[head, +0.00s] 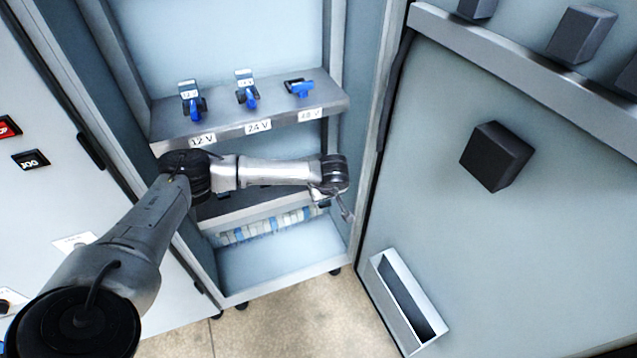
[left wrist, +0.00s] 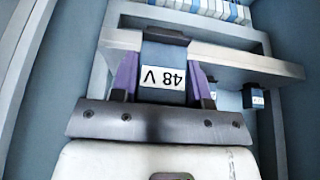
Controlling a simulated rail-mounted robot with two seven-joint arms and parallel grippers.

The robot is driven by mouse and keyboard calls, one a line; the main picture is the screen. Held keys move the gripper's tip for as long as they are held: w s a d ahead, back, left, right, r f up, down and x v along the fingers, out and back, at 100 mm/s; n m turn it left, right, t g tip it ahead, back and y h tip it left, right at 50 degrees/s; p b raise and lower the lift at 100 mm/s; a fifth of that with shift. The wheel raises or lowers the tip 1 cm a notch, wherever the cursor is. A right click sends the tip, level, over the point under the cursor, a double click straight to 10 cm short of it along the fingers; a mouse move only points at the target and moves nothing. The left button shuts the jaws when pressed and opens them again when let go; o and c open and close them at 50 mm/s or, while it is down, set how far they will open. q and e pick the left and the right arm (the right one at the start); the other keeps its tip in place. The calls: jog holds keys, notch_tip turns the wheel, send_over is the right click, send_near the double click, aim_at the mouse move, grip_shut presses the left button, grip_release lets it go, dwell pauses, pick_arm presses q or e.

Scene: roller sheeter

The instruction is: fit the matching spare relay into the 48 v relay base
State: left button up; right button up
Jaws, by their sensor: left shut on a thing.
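My left gripper (left wrist: 162,80) is shut on a blue-grey relay with a dark end and a white "48 V" label (left wrist: 163,78), upside down in the left wrist view. One purple finger is on each side of it. In the head view this gripper (head: 338,203) is at the right end of the cabinet's lower shelf, below the upper shelf; the relay is hard to make out there. The 48 V base (head: 299,88), blue and black, sits at the right of the upper shelf with no tall relay body on it. My right gripper is not in view.
The 12 V base (head: 194,105) and 24 V base (head: 248,95) carry labelled relays on the upper shelf (head: 230,124). Another relay (left wrist: 254,97) shows by the lower shelf (left wrist: 240,62). The cabinet's right side wall and open door (head: 450,220) are close to my gripper.

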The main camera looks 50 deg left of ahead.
pick_arm(q)
jog(key=shift+d+r+p, duration=0.3)
jog(key=shift+r, duration=0.05)
jog(key=shift+r+p, duration=1.1)
jog(key=shift+r, duration=0.1)
jog(key=shift+d, duration=0.1)
